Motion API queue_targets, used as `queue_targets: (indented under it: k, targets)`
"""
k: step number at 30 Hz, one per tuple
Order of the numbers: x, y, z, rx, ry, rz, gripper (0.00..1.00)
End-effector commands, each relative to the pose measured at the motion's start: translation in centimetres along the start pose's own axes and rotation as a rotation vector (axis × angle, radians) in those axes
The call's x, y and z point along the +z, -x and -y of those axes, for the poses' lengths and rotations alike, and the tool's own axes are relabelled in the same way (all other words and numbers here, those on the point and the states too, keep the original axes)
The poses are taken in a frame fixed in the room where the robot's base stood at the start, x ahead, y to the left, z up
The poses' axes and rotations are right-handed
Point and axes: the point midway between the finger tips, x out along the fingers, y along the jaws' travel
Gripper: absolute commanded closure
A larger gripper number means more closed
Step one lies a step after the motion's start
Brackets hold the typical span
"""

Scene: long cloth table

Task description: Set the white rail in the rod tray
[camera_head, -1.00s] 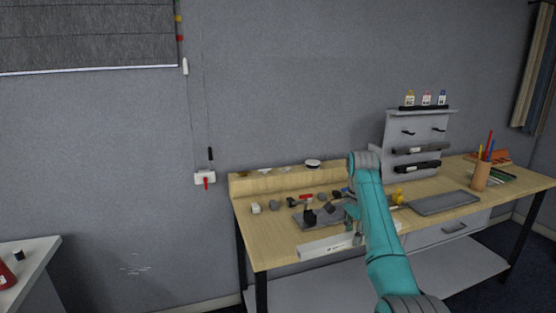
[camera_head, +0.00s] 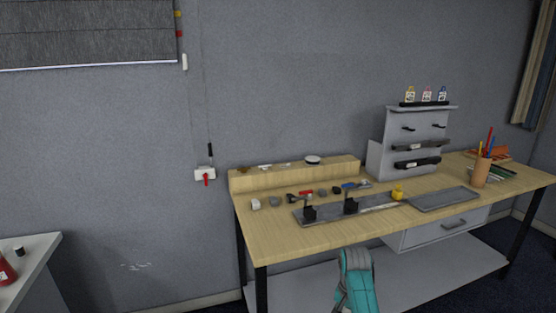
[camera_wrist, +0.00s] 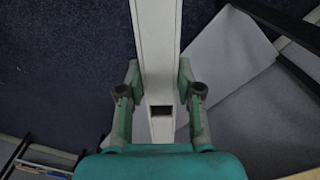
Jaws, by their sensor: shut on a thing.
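The white rail (camera_wrist: 157,35) is a long pale bar with a dark square opening near its near end. In the wrist view my gripper (camera_wrist: 159,75) is shut on it, one teal finger on each side. The rail hangs over the dark floor and does not show in the head view. A shallow grey tray (camera_head: 445,199) lies empty on the right half of the wooden table. A flat grey base (camera_head: 330,213) with two black upright holders is left of it. The frames do not name either as the rod tray.
The wooden table (camera_head: 290,240) has clear front space. Small parts and a yellow object (camera_head: 398,193) lie behind and between the trays. A grey rack (camera_head: 415,140) and a pen cup (camera_head: 481,173) stand at the back right. A grey lower shelf (camera_wrist: 235,50) is near the rail.

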Motion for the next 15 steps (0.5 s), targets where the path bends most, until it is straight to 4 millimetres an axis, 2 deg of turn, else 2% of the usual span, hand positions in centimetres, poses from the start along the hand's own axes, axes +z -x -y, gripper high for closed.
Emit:
queue_targets:
  k: [1,6,15]
  targets:
    - [1.1,-1.6,-0.6,0.001,0.036,0.002,1.00]
    - [4.8,-5.8,-2.5,0.001,0.172,0.003,1.00]
    - [11.5,-11.7,-6.3,0.001,0.411,0.001,1.00]
